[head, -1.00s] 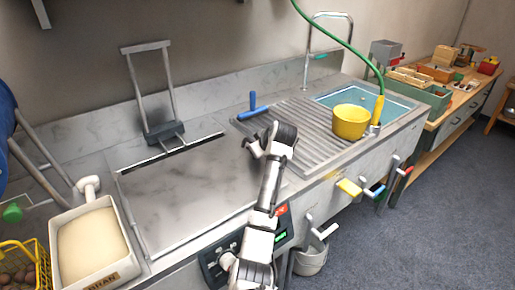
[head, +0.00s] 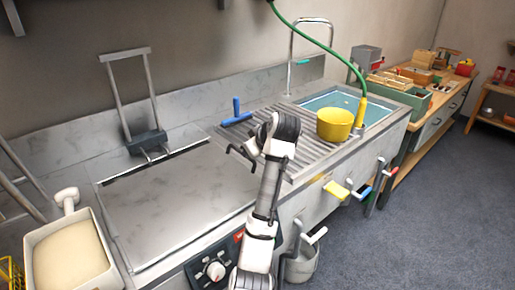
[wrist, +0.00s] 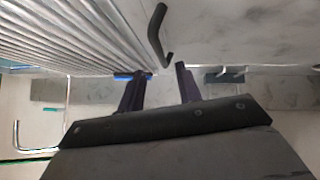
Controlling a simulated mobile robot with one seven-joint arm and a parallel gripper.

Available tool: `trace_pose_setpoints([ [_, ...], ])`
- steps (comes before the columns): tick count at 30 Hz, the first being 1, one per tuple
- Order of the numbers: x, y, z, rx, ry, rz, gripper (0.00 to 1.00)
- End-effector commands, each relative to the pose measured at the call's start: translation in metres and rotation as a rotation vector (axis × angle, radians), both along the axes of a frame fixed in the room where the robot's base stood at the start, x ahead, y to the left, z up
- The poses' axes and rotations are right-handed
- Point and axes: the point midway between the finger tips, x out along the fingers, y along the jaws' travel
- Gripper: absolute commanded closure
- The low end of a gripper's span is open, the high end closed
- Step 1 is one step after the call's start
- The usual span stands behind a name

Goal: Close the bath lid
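The bath lid (head: 180,205), a broad grey marbled metal panel, lies flat on the counter at left in the head view. A dark slot runs along its back edge, and an upright metal frame (head: 130,90) with a dark foot stands behind it. My gripper (head: 243,152) is over the counter near the lid's right edge, beside the ribbed drainboard. In the wrist view my gripper's two dark fingers (wrist: 161,88) are apart with nothing between them. A black bent bar (wrist: 158,35), perhaps a handle, shows just beyond the fingertips; I cannot tell what it is fixed to.
A ribbed drainboard (head: 285,125) holds a blue T-shaped tool (head: 237,114) and a yellow pot (head: 335,125), beside a sink (head: 350,103) with a green hose. A cream bin (head: 70,255) stands at front left. Coloured levers (head: 338,190) stick out of the counter front.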

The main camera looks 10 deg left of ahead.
Motion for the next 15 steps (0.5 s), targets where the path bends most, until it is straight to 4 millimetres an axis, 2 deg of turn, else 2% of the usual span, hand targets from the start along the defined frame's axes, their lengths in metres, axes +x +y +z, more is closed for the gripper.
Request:
trace_pose_setpoints([
  [6,-0.017,-0.015,0.024,0.001,-0.007,-0.002,0.66],
  [15,-0.022,-0.019,0.031,0.002,-0.007,-0.003,0.66],
])
